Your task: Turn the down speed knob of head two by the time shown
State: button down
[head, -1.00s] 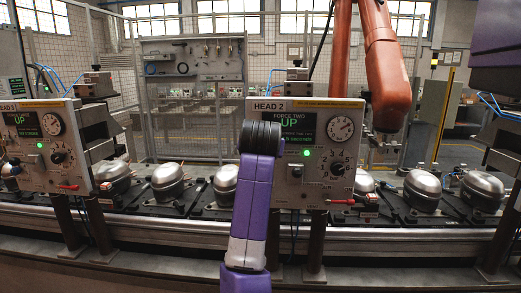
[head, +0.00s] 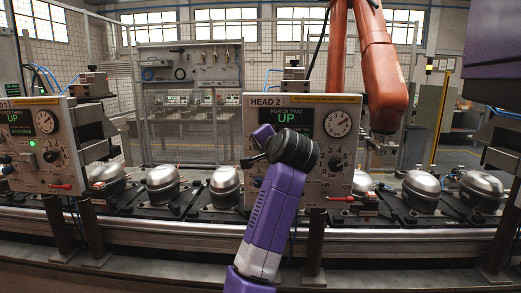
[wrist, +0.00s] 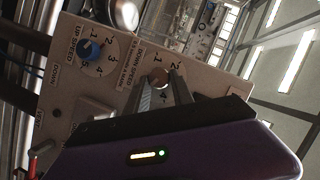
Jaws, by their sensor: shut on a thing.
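The head two panel (head: 350,101) is grey, with a screen (head: 284,116) that reads "FORCE TWO" and "UP" in green; smaller text is covered. My arm crosses the panel's lower left in the head view and hides the down speed knob. In the wrist view the down speed knob (wrist: 160,74), pale-topped with a numbered dial, sits between my fingertips. My gripper (wrist: 160,86) is shut on it. The blue up speed knob (wrist: 91,50) is beside it, clear of the fingers. The knob's pointer setting cannot be read.
A round gauge (head: 338,123) and a black selector (head: 335,165) are on the panel's right. A red lever (head: 337,198) is below. Several metal compressors (head: 422,190) stand on the line. The neighbouring head panel (head: 35,150) is at left. An orange robot arm (head: 382,85) hangs behind.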

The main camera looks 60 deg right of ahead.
jog(key=shift+f+m, duration=0.15)
jog(key=shift+m, duration=0.15)
dwell(0.4)
jog(key=c, duration=1.1)
grip_release()
jog(key=b+v, duration=0.1)
jog(key=v, duration=0.7)
jog(key=shift+d+f, duration=0.1)
